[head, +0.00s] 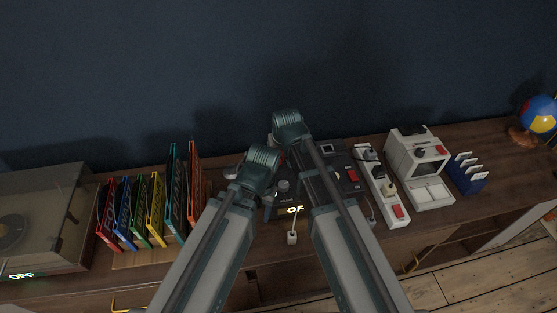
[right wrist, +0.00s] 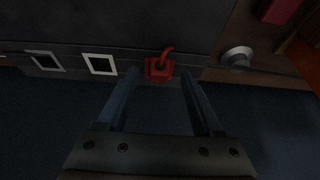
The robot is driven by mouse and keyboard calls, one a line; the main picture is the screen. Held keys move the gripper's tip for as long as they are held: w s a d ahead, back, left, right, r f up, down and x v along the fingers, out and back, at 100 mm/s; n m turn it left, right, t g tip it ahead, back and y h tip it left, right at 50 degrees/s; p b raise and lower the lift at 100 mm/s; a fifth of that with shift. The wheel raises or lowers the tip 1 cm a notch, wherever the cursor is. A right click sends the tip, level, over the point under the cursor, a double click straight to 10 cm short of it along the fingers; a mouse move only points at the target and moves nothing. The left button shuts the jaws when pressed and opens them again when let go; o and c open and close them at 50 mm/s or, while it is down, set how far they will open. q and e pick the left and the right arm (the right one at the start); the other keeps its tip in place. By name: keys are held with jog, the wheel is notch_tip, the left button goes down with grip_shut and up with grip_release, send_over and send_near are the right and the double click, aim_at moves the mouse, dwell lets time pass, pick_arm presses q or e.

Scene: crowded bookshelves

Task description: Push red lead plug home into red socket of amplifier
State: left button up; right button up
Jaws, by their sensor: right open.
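In the right wrist view the amplifier's dark panel (right wrist: 125,30) fills the top. The red lead plug (right wrist: 163,63), with a short bent red lead, is at the red-framed socket (right wrist: 151,73) on the panel's edge. The two overlap, and I cannot tell how deep the plug sits. My right gripper (right wrist: 160,76) is open, its fingers apart on either side of the plug, with no clear contact. In the head view my arms largely hide the amplifier (head: 283,213), which has a lit display. My left gripper's fingers are hidden.
Two white-framed square sockets (right wrist: 100,64) lie left of the red one. A silver round knob (right wrist: 237,56) is to its right. In the head view, colourful upright sleeves (head: 155,210) stand left, and a white power strip (head: 383,187) and white monitor-like device (head: 418,165) stand right.

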aim_at(280, 155)
jog(key=shift+b+x, duration=0.45)
jog(key=shift+x, duration=0.5)
pick_arm(q)
jog(key=shift+f, duration=0.8)
pick_arm(e)
jog(key=shift+r, duration=0.1)
grip_shut()
pick_arm(q)
notch_tip(280, 155, up, 10)
jog(key=p, duration=1)
pick_arm(e)
notch_tip(280, 155, up, 10)
